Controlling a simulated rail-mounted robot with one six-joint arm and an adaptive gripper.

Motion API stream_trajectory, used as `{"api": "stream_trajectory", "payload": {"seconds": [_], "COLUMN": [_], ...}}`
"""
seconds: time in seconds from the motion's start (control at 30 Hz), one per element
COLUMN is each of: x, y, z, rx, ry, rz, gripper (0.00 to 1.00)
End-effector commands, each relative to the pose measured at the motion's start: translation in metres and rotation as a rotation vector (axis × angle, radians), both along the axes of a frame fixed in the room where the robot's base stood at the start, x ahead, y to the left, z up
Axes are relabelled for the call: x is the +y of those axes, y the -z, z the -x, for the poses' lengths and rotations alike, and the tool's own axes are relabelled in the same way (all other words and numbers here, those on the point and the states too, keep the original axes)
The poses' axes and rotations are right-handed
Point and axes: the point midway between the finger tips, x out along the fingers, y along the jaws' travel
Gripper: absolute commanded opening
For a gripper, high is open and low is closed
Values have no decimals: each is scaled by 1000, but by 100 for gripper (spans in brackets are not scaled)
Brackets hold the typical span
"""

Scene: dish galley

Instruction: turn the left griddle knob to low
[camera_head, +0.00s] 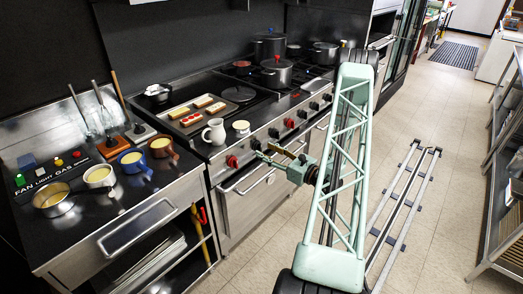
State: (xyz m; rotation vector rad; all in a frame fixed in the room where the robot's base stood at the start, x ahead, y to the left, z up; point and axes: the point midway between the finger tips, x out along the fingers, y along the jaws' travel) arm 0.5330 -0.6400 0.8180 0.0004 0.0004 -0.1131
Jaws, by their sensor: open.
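The range front panel carries a row of knobs. The leftmost is a red knob (232,161), most likely the left griddle knob; its pointer setting is too small to read. My gripper (266,153) is open and empty in front of the panel. Its fingers point left toward the panel, to the right of the leftmost red knob and apart from it. I cannot tell whether a fingertip touches the grey knob.
A white jug (214,131) and a small cream-topped cup (241,127) stand near the range's front edge above the knobs. An oven handle (255,182) runs below the panel. Colored mugs stand on the left counter.

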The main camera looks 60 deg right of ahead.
Motion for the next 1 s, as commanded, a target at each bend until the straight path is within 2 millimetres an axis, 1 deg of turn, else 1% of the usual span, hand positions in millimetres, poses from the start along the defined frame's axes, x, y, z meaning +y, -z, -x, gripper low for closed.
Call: {"api": "stream_trajectory", "payload": {"seconds": [0.1, 0.33, 0.5, 0.8, 0.87, 1.0], "x": [-1, -3, -3, -4, -4, -4], "y": [0, 0, 0, 0, 0, 0], "z": [-13, -28, -33, -33, -33, -33], "rx": [0, 0, 0, 0, 0, 0], "ry": [-2, -1, -1, 0, 0, 0], "rz": [1, 1, 0, 0, 0, 0], "gripper": [43, 43, 43, 43, 38, 25]}}
